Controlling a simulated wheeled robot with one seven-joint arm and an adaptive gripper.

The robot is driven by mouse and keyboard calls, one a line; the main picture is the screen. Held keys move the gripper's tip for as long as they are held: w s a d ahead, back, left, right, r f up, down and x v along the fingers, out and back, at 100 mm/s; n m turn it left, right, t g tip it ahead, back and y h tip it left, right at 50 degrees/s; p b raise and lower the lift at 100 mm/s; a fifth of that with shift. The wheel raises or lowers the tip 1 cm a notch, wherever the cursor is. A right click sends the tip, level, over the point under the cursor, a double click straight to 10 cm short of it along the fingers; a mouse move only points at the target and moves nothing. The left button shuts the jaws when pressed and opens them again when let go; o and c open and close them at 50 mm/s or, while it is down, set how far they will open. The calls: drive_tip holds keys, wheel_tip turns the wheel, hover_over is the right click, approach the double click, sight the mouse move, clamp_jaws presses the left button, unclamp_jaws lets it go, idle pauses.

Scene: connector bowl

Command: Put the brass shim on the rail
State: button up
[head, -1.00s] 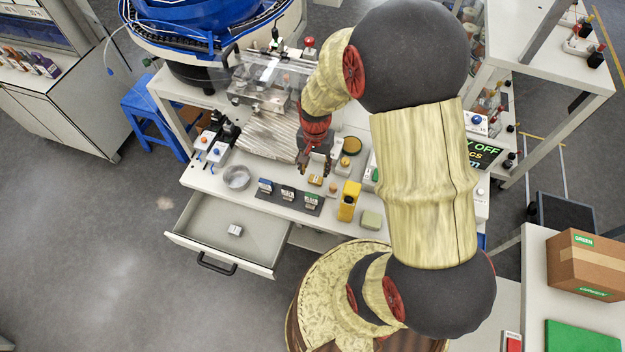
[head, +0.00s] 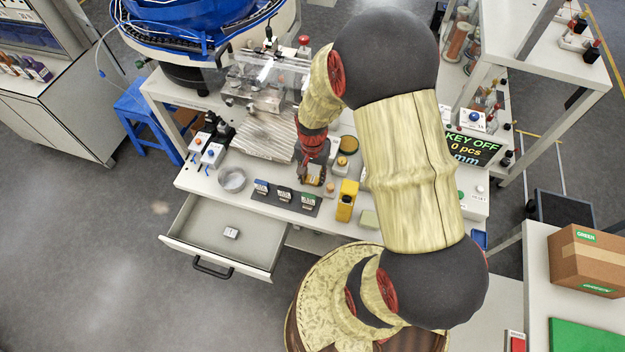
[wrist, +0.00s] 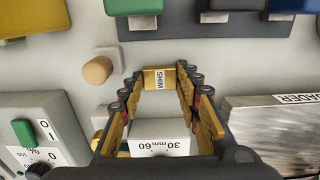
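The brass shim is a small yellow block labelled SHIM (wrist: 159,79). In the wrist view it sits between the tips of my gripper's two fingers (wrist: 158,92), with a narrow gap showing on each side. My gripper is open around it. In the head view my gripper (head: 312,176) is low over the table, behind the dark tray, and largely hides the shim. A ribbed metal plate (head: 265,137) and a clear-covered metal fixture (head: 262,85) stand behind and left of my gripper. I cannot tell which part is the rail.
A tan peg (wrist: 98,70) stands beside the shim. A white block marked 30 mm and 60 (wrist: 160,138) is under my fingers. A yellow device (head: 346,200), a dark tray of small boxes (head: 285,200) and a round dish (head: 232,180) are nearby. A drawer (head: 222,240) stands open.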

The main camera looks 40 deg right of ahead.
sight(312, 179)
drive_tip(key=c, duration=0.6)
drive_tip(key=shift+c, duration=0.5)
drive_tip(key=shift+r, duration=0.55)
wheel_tip(312, 179, up, 3)
drive_tip(key=shift+f+p, duration=0.2)
drive_tip(key=shift+p, duration=0.6)
drive_tip(key=s+a+r+p, duration=0.3)
drive_tip(key=s+a+r, duration=0.5)
drive_tip(key=s, duration=0.3)
drive_tip(key=shift+s+r+p, duration=0.3)
drive_tip(key=shift+r, duration=0.35)
